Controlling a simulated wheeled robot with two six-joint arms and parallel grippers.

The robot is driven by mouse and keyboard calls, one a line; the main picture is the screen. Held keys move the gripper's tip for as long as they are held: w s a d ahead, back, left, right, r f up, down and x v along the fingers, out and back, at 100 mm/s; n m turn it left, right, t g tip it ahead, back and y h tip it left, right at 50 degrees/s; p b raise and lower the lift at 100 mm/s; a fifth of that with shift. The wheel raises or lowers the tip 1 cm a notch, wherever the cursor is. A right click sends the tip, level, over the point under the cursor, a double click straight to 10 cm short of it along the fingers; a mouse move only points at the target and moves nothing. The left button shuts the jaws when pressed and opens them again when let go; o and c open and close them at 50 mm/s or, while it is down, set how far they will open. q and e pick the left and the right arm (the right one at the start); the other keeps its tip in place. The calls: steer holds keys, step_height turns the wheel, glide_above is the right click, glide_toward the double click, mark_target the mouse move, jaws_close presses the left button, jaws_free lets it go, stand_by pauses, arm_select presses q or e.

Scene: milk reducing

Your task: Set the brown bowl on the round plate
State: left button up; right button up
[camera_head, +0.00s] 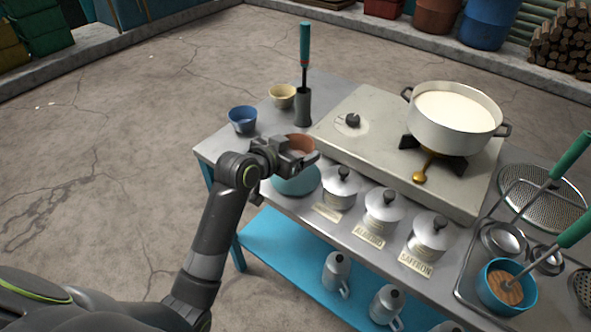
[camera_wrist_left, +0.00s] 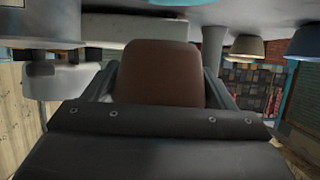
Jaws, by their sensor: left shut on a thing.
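The brown bowl (camera_head: 301,143) is in my left gripper (camera_head: 300,158), near the table's left front corner. In the left wrist view the brown bowl (camera_wrist_left: 160,73) fills the space between the two fingers (camera_wrist_left: 160,85). The round plate (camera_head: 296,184) is teal and lies on the table just below my left gripper. The gripper and bowl hide part of the plate. I cannot tell whether the bowl touches it. My right gripper is in neither view.
A blue bowl (camera_head: 243,120) and a yellow bowl (camera_head: 282,96) stand behind the gripper. A grey holder (camera_head: 303,108) with a green-handled tool stands beside them. Several lidded metal canisters (camera_head: 341,188) line the front edge. A stove (camera_head: 345,135) carries a white pot (camera_head: 453,125).

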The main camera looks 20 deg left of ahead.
arm_select(q)
step_height(320, 180, down, 4)
steer(key=shift+f, duration=0.5)
steer(key=o, duration=1)
steer(key=shift+f, duration=0.15)
steer(key=shift+o, duration=0.2)
steer(key=shift+r, duration=0.25)
steer(key=v, duration=1.2)
